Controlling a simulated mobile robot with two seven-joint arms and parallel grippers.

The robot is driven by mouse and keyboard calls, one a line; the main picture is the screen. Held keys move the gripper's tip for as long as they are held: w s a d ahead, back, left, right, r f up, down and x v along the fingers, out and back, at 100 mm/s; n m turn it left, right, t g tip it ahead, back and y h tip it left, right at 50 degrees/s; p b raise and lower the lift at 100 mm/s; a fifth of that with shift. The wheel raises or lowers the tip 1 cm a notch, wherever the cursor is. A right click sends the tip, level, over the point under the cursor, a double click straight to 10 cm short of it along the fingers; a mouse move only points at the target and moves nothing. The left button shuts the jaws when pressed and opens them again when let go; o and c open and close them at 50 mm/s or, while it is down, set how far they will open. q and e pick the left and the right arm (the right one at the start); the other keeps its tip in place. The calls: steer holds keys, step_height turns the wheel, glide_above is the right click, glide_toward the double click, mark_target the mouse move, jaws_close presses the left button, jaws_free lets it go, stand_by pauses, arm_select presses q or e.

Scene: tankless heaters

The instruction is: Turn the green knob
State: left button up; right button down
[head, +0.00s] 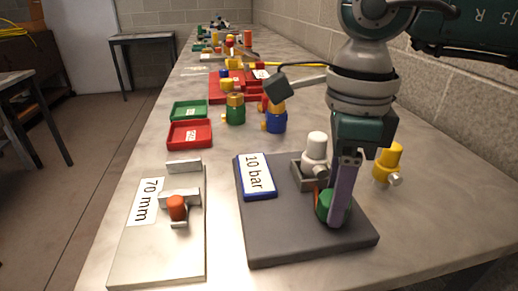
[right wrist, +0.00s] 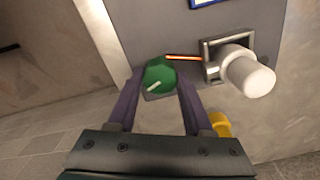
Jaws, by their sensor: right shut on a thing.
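The green knob (head: 324,206) sits on the dark grey plate (head: 300,240), near its right front corner. In the right wrist view the knob (right wrist: 160,74) is round and carries a pale pointer mark. My right gripper (head: 340,212) reaches down from above with its purple-grey fingers on either side of the knob. In the right wrist view the gripper (right wrist: 161,80) is shut on the knob, one finger at each side. In the head view a finger hides part of the knob. My left gripper is not in view.
A white-capped fitting (head: 315,148) in a grey bracket stands close behind the knob, with a thin orange piece between them. A "10 bar" sign (head: 257,176) lies on the plate. A yellow fitting (head: 388,162) stands to the right. A "70 mm" board (head: 130,255) lies left.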

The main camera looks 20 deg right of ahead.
steer(key=shift+r, duration=0.1)
stand_by(0.4)
steer(key=shift+c, duration=1.5)
jaws_free()
step_height(320, 180, up, 10)
steer(key=shift+s, duration=0.1)
